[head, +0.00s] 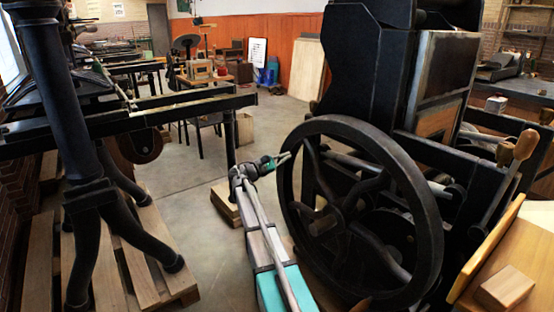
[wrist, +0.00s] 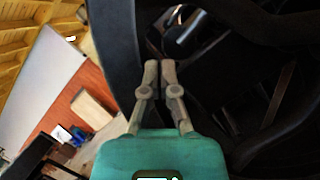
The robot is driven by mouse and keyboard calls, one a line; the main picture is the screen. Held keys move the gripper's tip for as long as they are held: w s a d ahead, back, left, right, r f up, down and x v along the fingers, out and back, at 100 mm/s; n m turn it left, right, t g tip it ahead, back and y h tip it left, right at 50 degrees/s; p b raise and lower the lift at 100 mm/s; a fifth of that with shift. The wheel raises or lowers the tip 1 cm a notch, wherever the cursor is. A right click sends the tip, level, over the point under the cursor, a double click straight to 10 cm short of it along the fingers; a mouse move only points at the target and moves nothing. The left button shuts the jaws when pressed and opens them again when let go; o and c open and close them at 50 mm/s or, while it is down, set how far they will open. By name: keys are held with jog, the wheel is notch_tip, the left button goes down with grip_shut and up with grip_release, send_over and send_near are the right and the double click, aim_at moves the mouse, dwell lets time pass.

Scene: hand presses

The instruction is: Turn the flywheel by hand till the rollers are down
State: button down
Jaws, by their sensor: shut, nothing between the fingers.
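The black flywheel (head: 431,235) stands upright on the near side of the dark press (head: 365,75) in the head view, with curved spokes and a hub. My gripper (head: 286,157) is at the wheel's upper left rim. In the wrist view the closed fingertips (wrist: 159,66) are empty and lie just right of a broad dark band, the flywheel rim (wrist: 116,55), over the dark opening inside it. I cannot tell whether they touch the rim or a spoke. I cannot make out the rollers or their height.
A lever with a wooden handle (head: 525,145) and a sloping wooden board (head: 500,255) are at the right. Another dark press (head: 65,90) stands on a wooden pallet (head: 150,275) at the left.

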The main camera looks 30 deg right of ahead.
jog(key=d+r+p, duration=0.1)
jog(key=s+d+r+p, duration=0.2)
jog(key=shift+s+d+r, duration=0.15)
jog(key=shift+s+d, duration=0.1)
jog(key=shift+d, duration=0.1)
